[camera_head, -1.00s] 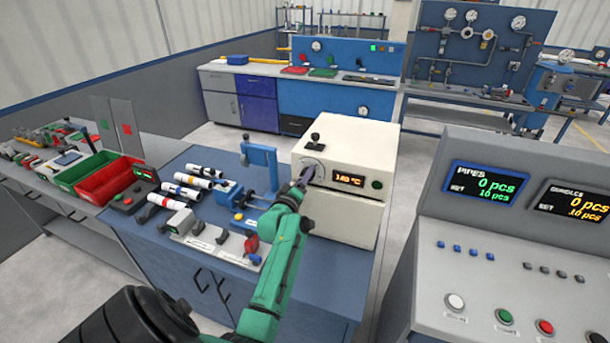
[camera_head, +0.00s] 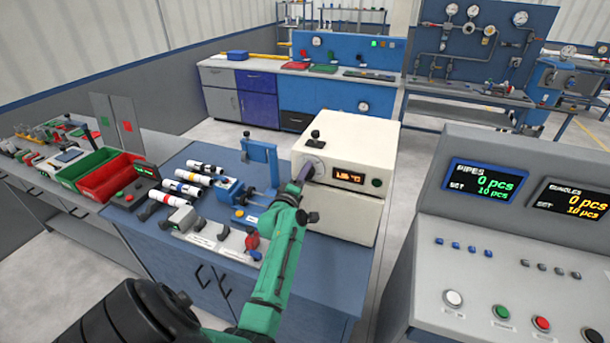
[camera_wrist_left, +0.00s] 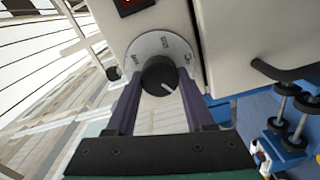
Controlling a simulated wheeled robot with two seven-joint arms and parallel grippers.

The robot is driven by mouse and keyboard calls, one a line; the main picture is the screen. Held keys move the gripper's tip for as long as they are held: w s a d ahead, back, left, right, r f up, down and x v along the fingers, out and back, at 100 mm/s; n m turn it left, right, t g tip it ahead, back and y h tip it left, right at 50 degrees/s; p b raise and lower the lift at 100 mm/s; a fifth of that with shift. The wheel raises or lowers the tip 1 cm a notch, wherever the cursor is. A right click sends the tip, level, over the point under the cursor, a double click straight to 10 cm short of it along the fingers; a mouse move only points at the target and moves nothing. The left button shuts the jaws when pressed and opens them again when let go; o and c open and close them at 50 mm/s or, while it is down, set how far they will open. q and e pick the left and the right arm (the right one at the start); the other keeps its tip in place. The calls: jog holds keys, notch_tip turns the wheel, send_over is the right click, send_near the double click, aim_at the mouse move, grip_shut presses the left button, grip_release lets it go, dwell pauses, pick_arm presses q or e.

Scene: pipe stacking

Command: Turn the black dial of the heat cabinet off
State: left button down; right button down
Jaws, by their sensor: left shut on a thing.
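The heat cabinet (camera_head: 345,138) is a cream box on the blue workbench, with a small orange display (camera_head: 348,177) on its front. Its black dial (camera_wrist_left: 160,76) shows in the left wrist view, in the middle of a pale round scale plate (camera_wrist_left: 150,46), with a white mark toward its lower right edge. My left gripper (camera_wrist_left: 158,88) is shut on the dial, one purple-grey finger on each side. In the head view the left gripper (camera_head: 303,176) reaches the left part of the cabinet front and hides the dial. My right gripper is not in view.
White pipes with coloured bands (camera_head: 187,182) lie left of my arm, near a blue clamp fixture (camera_head: 258,165). Red and green bins (camera_head: 108,177) stand at the left. A grey control console (camera_head: 520,260) fills the right side.

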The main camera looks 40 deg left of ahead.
pick_arm(q)
jog(key=shift+c, duration=1.4)
grip_release()
jog(key=shift+s, duration=0.1)
jog(key=p+v, duration=0.2)
jog(key=v, duration=1.2)
jog(key=shift+p, duration=0.3)
jog(key=shift+s+d+f, duration=0.1)
jog(key=shift+s+d, duration=0.05)
